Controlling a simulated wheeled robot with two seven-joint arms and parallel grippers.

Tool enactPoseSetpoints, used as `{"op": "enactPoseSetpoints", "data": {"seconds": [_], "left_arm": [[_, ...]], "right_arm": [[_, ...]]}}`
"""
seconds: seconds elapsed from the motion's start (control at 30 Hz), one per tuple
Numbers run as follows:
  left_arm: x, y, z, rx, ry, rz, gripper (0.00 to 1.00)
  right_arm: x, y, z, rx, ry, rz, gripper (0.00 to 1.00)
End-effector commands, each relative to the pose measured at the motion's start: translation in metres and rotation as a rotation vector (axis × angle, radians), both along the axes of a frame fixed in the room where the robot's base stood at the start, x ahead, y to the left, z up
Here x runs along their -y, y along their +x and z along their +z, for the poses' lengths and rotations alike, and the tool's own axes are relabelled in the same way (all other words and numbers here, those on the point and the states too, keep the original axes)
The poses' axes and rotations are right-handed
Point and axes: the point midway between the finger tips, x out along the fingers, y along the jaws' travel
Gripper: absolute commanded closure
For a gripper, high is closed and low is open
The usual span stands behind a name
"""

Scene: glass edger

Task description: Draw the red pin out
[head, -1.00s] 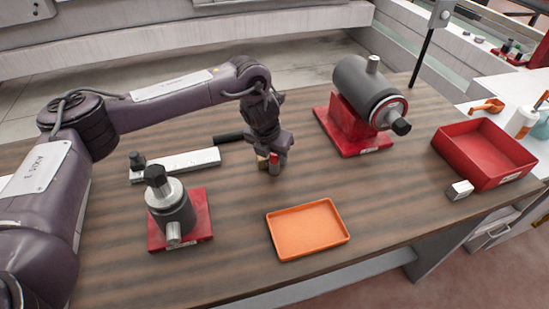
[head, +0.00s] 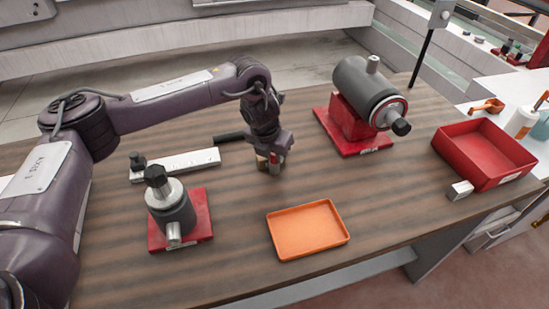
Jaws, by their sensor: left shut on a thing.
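My left gripper (head: 269,163) points down at the middle of the table, beyond the orange tray. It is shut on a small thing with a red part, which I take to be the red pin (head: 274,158). The fingers hide most of it. A small tan piece (head: 261,160) shows close beside the red one. I cannot tell how far the pin sits in anything. My right gripper is out of view.
An orange tray (head: 307,249) lies in front of the gripper. A grey device on a red base (head: 180,235) stands left, a motor-like unit (head: 368,92) back right. A white slotted bar (head: 182,164) lies behind left. A red bin (head: 465,166) is at the right.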

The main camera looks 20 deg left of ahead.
Motion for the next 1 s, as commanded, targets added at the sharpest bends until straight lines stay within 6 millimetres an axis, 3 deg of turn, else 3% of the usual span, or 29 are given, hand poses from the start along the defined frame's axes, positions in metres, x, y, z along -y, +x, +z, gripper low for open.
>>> {"op": "enactPoseSetpoints", "data": {"seconds": [1.0], "left_arm": [[0.000,0.000,0.015,0.001,0.000,0.000,1.00]], "right_arm": [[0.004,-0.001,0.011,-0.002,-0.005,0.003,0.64]]}}
